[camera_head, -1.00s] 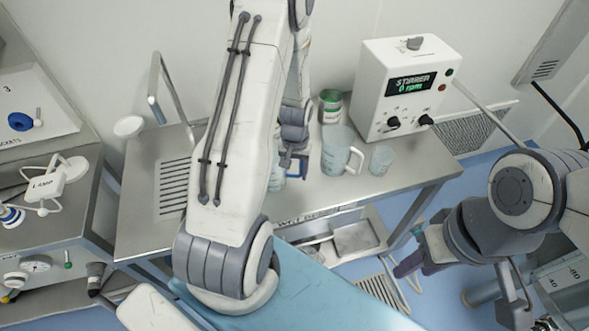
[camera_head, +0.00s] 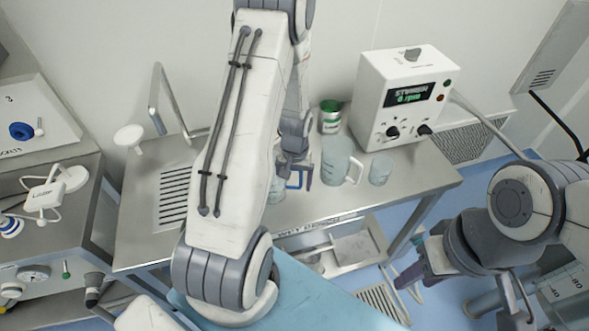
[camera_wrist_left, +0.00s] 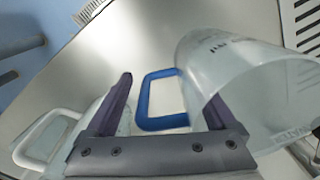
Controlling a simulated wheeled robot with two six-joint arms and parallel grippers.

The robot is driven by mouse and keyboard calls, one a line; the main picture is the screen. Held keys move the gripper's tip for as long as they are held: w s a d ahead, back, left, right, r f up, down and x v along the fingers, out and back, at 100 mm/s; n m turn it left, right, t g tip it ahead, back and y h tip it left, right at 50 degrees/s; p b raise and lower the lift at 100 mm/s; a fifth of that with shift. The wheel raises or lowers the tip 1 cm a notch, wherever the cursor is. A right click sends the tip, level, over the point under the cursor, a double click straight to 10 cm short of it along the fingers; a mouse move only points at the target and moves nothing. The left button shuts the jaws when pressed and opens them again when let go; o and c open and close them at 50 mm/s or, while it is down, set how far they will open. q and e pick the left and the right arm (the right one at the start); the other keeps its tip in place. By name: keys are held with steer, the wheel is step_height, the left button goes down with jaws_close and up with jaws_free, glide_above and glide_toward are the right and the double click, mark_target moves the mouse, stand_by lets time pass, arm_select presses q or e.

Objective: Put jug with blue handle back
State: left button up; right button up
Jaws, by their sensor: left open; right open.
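The jug with the blue handle (camera_head: 276,190) stands on the steel table, mostly hidden behind my left arm in the head view. In the left wrist view the clear jug (camera_wrist_left: 245,85) fills the right side, with its blue handle (camera_wrist_left: 148,101) pointing left. My left gripper (camera_head: 297,178) is open at the handle. In the wrist view its purple fingers (camera_wrist_left: 167,108) appear on either side of the handle; I cannot tell whether they touch it. My right gripper (camera_head: 430,265) is open and empty, off the table at lower right.
A larger jug with a white handle (camera_head: 337,162) stands close right of my left gripper. A small beaker (camera_head: 380,170), a green-labelled container (camera_head: 330,115) and the stirrer box (camera_head: 405,95) stand nearby. The steel table (camera_head: 325,205) has bare room along its front.

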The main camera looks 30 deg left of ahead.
arm_select(q)
step_height(320, 180, up, 10)
steer(key=shift+w+r+b, duration=0.1)
steer(key=shift+r+b, duration=0.05)
steer(key=shift+b, duration=0.95)
steer(key=s+d+r+m, duration=0.3)
steer(key=d+r, duration=0.1)
steer(key=d, duration=0.5)
steer(key=s+d+r+m, duration=0.3)
steer(key=s+d+r, duration=0.1)
steer(key=d, duration=0.5)
steer(key=s+d+r+m, duration=0.1)
steer(key=s+d+m, duration=0.1)
steer(key=s, duration=0.4)
steer(key=s+d+r+m+h, duration=0.1)
steer(key=s+d+m, duration=0.2)
steer(key=s, duration=0.3)
steer(key=shift+d+m, duration=0.3)
steer(key=shift+d, duration=0.55)
